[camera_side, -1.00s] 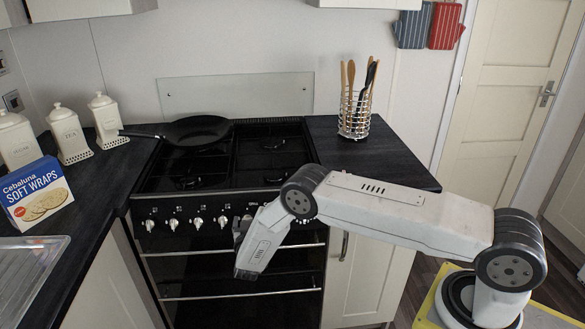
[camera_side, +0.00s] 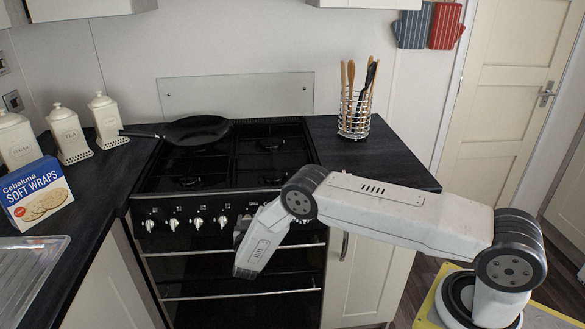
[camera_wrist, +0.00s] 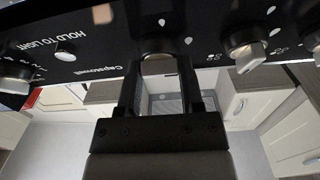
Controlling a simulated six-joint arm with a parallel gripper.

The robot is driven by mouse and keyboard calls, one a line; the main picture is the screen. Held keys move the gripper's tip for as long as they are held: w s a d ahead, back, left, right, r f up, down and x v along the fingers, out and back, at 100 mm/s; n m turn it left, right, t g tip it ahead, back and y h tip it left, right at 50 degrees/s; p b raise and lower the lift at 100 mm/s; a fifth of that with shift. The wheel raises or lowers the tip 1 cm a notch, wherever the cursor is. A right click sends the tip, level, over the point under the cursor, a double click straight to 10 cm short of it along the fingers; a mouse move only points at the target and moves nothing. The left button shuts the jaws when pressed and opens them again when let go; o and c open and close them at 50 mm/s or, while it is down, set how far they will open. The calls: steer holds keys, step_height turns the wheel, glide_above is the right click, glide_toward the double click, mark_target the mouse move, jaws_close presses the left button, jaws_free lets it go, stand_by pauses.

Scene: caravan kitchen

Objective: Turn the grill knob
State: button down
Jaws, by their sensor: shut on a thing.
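The black cooker front panel (camera_side: 185,224) carries a row of pale metal knobs. In the wrist view a knob (camera_wrist: 157,66) sits between the two fingers of my gripper (camera_wrist: 160,73), which is shut on it. I take this to be the grill knob; its markings are not readable. In the side view my gripper (camera_side: 243,226) is against the right part of the panel, and my own wrist hides the held knob. Another knob (camera_wrist: 249,57) is right of the fingers in the wrist view, apart from them.
A white button (camera_wrist: 65,54) by "HOLD TO LIGHT" and another knob (camera_wrist: 15,79) are at the left in the wrist view. Oven handles (camera_side: 240,293) run below the panel. A frying pan (camera_side: 197,130) is on the hob; a utensil holder (camera_side: 354,118) stands right.

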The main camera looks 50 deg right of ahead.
steer(key=m+g, duration=0.2)
steer(key=m, duration=0.4)
steer(key=m+g, duration=0.3)
steer(key=m, duration=0.4)
steer(key=m+g, duration=0.3)
steer(key=m, duration=0.4)
stand_by(0.4)
steer(key=shift+c, duration=1.2)
jaws_free()
steer(key=shift+a, duration=0.1)
